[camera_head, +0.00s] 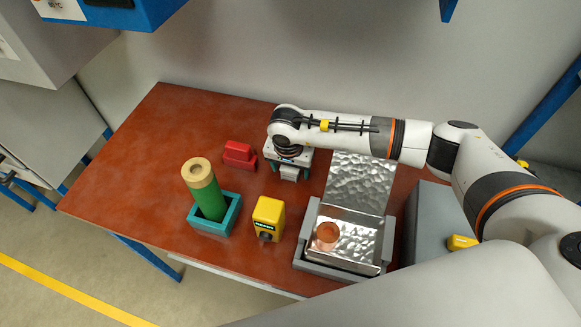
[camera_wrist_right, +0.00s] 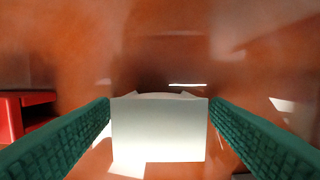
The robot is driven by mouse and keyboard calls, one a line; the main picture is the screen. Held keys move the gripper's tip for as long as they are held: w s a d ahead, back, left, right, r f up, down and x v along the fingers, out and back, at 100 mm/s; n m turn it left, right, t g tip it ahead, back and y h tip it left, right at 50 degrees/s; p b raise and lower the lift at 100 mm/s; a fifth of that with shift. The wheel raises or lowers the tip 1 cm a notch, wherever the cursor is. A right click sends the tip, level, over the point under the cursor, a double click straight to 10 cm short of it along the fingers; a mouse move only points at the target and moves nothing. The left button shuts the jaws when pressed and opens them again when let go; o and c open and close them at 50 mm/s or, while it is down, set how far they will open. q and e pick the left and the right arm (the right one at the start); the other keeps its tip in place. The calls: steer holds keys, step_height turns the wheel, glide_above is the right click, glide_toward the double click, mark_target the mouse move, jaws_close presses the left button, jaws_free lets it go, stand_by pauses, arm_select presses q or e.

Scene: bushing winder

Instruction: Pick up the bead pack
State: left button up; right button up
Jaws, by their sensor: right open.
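A pale, off-white block, apparently the bead pack (camera_wrist_right: 158,130), fills the space between the green-padded fingers of my right gripper in the right wrist view. My right gripper (camera_wrist_right: 160,103) is open, with one finger on each side of the block. I cannot tell whether the pads touch it. In the head view, my right gripper (camera_head: 289,172) points down over the back middle of the table, right of a red block (camera_head: 238,155). The wrist and arm hide most of the block there. My left gripper is not in view.
On the brown table (camera_head: 140,150) stand a teal holder (camera_head: 214,222) with a tall green cylinder (camera_head: 203,185), a yellow device (camera_head: 268,216), and a grey tray (camera_head: 335,270) with a copper-coloured ring (camera_head: 327,236). The left part of the table is clear.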

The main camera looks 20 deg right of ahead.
steer(key=c, duration=1.1)
steer(key=shift+o, duration=0.2)
